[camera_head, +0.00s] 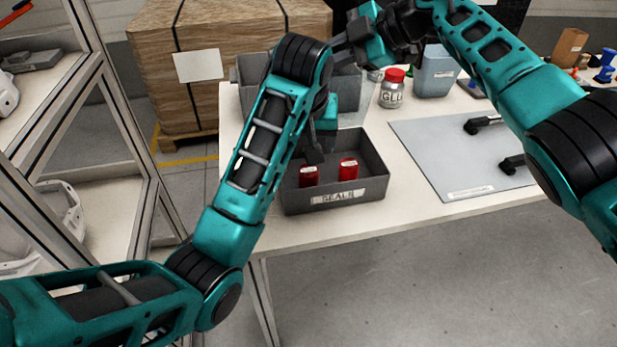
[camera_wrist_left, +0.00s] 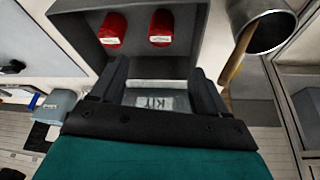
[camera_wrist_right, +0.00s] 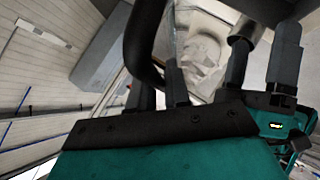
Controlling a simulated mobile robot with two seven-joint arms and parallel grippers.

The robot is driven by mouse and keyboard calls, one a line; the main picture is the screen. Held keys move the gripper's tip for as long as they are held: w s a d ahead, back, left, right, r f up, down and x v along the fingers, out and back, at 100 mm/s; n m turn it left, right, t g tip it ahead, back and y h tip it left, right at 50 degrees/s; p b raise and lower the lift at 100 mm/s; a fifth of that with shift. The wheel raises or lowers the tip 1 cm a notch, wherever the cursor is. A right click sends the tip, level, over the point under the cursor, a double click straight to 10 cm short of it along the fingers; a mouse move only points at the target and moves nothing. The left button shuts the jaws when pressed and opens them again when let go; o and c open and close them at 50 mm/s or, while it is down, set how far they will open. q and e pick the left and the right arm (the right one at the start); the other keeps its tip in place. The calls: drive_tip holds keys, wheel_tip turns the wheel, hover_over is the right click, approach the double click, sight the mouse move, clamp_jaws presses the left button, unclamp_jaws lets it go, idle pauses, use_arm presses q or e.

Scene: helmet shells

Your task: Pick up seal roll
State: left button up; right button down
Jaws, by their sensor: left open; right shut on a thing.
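The grey bin (camera_head: 335,199) labelled SEALS stands at the table's near left edge. Two red seal rolls lie in it, a left one (camera_head: 309,176) and a right one (camera_head: 348,169). They also show in the left wrist view, one at left (camera_wrist_left: 113,29) and one at right (camera_wrist_left: 160,27). My left gripper (camera_head: 315,155) points down at the bin, close to the left roll. It is open in the left wrist view (camera_wrist_left: 155,80), with no roll between its fingers. My right gripper (camera_head: 362,42) is raised over the table's back. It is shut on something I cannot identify.
A glue jar (camera_head: 391,94) with a red lid and a grey-blue bin (camera_head: 437,72) stand behind the seals bin. A grey mat (camera_head: 450,150) with black fixtures lies to the right. A hollow metal cylinder (camera_wrist_left: 265,30) shows beside my left gripper.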

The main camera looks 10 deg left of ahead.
use_arm(q)
hover_over(309, 170)
drive_tip(key=s, duration=0.2)
wheel_tip(309, 170, down, 5)
drive_tip(key=shift+f, duration=0.1)
drive_tip(key=shift+x, duration=3.15)
drive_tip(key=shift+s+d, duration=0.1)
drive_tip(key=shift+s, duration=0.05)
drive_tip(key=c, duration=1.1)
